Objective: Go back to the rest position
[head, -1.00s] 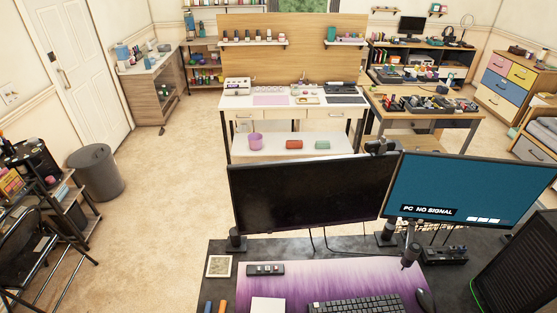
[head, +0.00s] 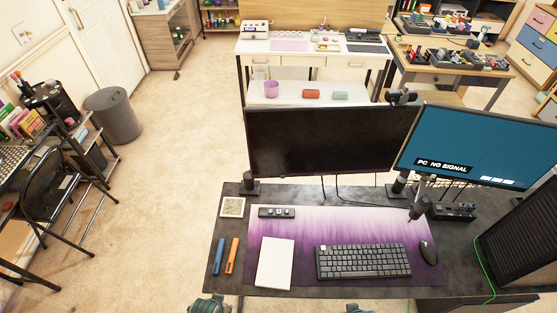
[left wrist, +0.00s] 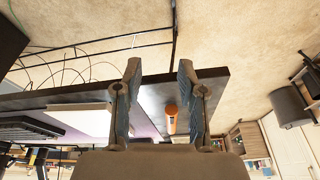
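My left gripper (head: 208,307) shows only partly at the bottom edge of the head view, in front of the desk. In the left wrist view my left gripper (left wrist: 160,75) has its two fingers wide apart with nothing between them. The desk (left wrist: 150,90) and an orange object (left wrist: 171,118) show beyond the fingers, apart from them. A small part of my right gripper (head: 359,309) shows at the bottom edge of the head view, and its fingers cannot be made out. The left monitor (head: 325,140) is dark. The right monitor (head: 475,145) is lit and reads "PC NO SIGNAL".
The desk (head: 228,262) holds a keyboard (head: 362,261), a mouse (head: 428,253), a white pad (head: 275,263) and blue and orange objects (head: 231,256). A PC tower (head: 520,245) stands at the right. A chair (head: 55,190) and a bin (head: 112,115) stand left, with open floor between.

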